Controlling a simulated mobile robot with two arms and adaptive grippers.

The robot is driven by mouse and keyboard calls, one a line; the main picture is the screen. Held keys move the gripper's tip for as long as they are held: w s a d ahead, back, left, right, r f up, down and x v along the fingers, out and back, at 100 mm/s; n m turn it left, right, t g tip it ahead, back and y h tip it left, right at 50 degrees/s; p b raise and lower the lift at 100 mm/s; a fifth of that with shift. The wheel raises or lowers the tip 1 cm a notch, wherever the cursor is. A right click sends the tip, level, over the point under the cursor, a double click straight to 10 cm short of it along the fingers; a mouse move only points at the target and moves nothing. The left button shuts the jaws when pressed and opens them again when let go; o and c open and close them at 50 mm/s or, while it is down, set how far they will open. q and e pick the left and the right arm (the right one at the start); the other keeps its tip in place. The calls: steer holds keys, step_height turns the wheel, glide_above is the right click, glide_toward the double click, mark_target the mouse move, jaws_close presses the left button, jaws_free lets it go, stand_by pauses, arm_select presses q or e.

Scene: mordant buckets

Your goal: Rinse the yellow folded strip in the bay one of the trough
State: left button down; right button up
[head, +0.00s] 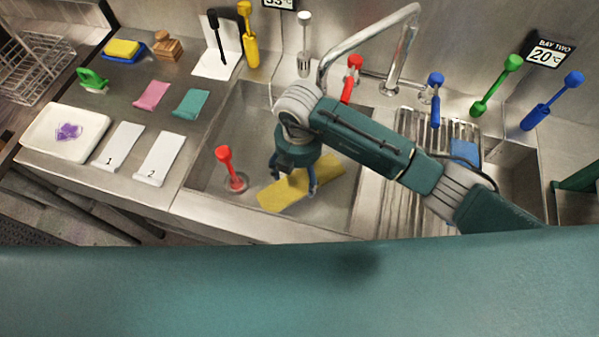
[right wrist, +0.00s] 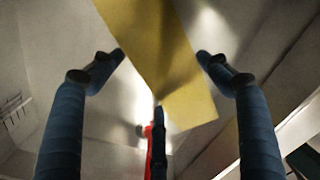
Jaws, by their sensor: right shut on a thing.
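The yellow folded strip (head: 277,195) lies slantwise low inside the left basin of the trough (head: 205,165). My right gripper (head: 294,180) reaches down into this basin and is shut on the strip, which sticks out on both sides. In the right wrist view the strip (right wrist: 165,50) runs between the fingers of the gripper (right wrist: 158,75). I cannot tell whether the strip touches the basin floor, or how much water is there. A "BAY TWO" sign (head: 548,52) stands by the right basin. My left gripper is not in view.
A red-knobbed plug (head: 224,155) stands left of the strip. A curved tap (head: 405,40) and red (head: 353,68) and blue (head: 436,82) levers stand behind. A ribbed drainboard (head: 375,200) lies right. Pink (head: 152,95) and teal (head: 191,102) cloths and numbered white cards (head: 160,160) lie left.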

mark_target(297, 173)
steer(key=shift+w+a, duration=0.25)
steer(key=shift+w, duration=0.25)
steer(key=shift+s, duration=0.1)
steer(key=shift+s+d+r, duration=0.1)
steer(key=shift+s+d, duration=0.15)
steer(key=shift+s, duration=0.1)
steer(key=shift+s+d+p, duration=0.15)
steer(key=shift+s+p, duration=0.15)
steer(key=shift+p, duration=0.05)
steer(key=shift+w+a+b, duration=0.3)
steer(key=shift+w+b, duration=0.15)
steer(key=shift+w, duration=0.15)
steer(key=shift+w+a, duration=0.1)
steer(key=shift+w, duration=0.1)
step_height(297, 173, up, 9)
steer(key=p, duration=0.6)
steer(key=shift+p, duration=0.35)
stand_by(2.0)
